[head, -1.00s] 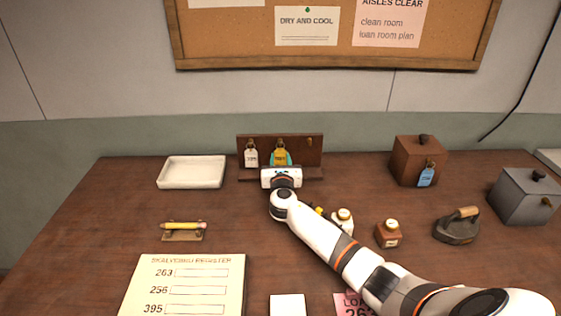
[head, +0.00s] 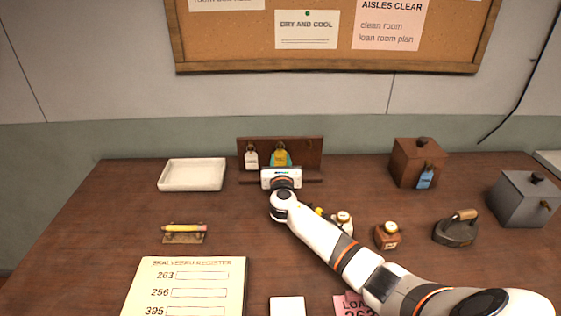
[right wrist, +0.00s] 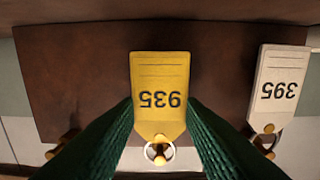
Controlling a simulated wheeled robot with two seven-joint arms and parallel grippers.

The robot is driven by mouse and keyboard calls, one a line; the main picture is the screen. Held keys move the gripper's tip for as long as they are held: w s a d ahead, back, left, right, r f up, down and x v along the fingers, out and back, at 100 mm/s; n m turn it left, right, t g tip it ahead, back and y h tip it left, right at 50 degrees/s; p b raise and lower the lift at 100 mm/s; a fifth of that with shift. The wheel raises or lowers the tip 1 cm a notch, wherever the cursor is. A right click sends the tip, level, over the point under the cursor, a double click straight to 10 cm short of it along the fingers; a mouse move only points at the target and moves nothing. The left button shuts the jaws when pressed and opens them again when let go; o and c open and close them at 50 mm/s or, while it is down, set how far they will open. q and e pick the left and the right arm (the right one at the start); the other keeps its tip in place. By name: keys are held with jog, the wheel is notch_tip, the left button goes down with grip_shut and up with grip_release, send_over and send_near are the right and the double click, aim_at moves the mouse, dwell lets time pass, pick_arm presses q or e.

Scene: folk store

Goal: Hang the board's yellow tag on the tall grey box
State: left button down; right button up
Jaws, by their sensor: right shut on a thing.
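The yellow tag (head: 280,157), marked 935, is at the brown tag board (head: 310,152) at the back of the table. My right gripper (head: 281,165) is in front of the board, shut on this tag. In the right wrist view its dark green fingers (right wrist: 160,118) flank the lower part of the yellow tag (right wrist: 160,75). The tag's ring (right wrist: 159,152) is still at a brass hook. The grey box (head: 524,203) stands at the right, with a dark knob on its lid and a small brass peg on its side. My left gripper is out of view.
A white tag (head: 251,158), marked 395, hangs left of the yellow one. A brown box (head: 416,165) bears a blue tag. The front of the grey box looks clear.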

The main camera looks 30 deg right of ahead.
jog(key=shift+s+a+p, duration=0.1)
jog(key=shift+s+p, duration=0.05)
jog(key=shift+p, duration=0.15)
dwell(0.4)
jog(key=shift+p+v, duration=0.55)
jog(key=shift+v, duration=0.2)
jog(key=shift+s, duration=0.1)
jog(key=shift+s+a+r+p, duration=0.45)
jog(key=shift+s+p, duration=0.15)
jog(key=shift+p, duration=0.3)
jog(key=shift+s+a+r+p, duration=0.1)
jog(key=shift+s+a+p, duration=0.25)
jog(key=shift+s+p, duration=0.25)
jog(key=shift+s+a, duration=0.15)
jog(key=shift+s, duration=0.15)
